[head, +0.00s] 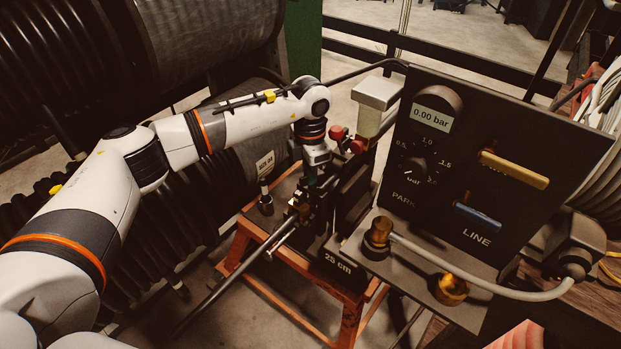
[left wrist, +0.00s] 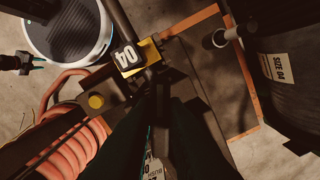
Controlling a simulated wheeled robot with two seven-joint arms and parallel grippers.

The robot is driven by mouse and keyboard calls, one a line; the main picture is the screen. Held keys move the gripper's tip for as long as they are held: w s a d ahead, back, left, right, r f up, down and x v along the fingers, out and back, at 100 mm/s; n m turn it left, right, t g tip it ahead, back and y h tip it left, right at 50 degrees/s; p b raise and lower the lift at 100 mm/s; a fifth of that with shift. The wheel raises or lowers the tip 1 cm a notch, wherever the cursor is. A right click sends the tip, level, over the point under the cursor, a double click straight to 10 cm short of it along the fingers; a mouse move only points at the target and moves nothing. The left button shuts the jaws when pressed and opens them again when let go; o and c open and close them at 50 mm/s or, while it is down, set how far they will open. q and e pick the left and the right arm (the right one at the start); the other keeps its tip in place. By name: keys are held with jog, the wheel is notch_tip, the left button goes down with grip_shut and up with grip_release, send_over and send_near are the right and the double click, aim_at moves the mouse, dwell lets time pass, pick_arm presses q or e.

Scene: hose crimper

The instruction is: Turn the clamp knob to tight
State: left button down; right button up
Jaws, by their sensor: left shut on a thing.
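My left gripper (head: 305,196) reaches down to the dark clamp assembly (head: 322,222) on the orange stand, beside the 25 cm label. It is shut on a small part there, which looks like the clamp knob; the fingers and wrist hide most of it, and its turn position cannot be read.
The black control panel (head: 480,165) stands right of the clamp, with a 0.00 bar display, a dial, and yellow and blue levers. Two red knobs (head: 347,140) sit close to my left wrist. Large black hose reels (head: 200,40) stand behind. A long rod (head: 235,275) juts toward the front left.

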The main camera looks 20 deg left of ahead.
pick_arm(q)
jog(key=m+b, duration=0.2)
jog(key=m, duration=0.1)
jog(key=shift+w, duration=0.15)
jog(key=shift+a+r+m+b, duration=0.1)
jog(key=shift+m+b, duration=0.45)
jog(key=shift+m, duration=0.95)
jog(key=shift+w, duration=0.1)
jog(key=c, duration=1.4)
grip_release()
jog(key=shift+c, duration=0.2)
notch_tip(320, 180, up, 12)
jog(key=shift+b, duration=0.4)
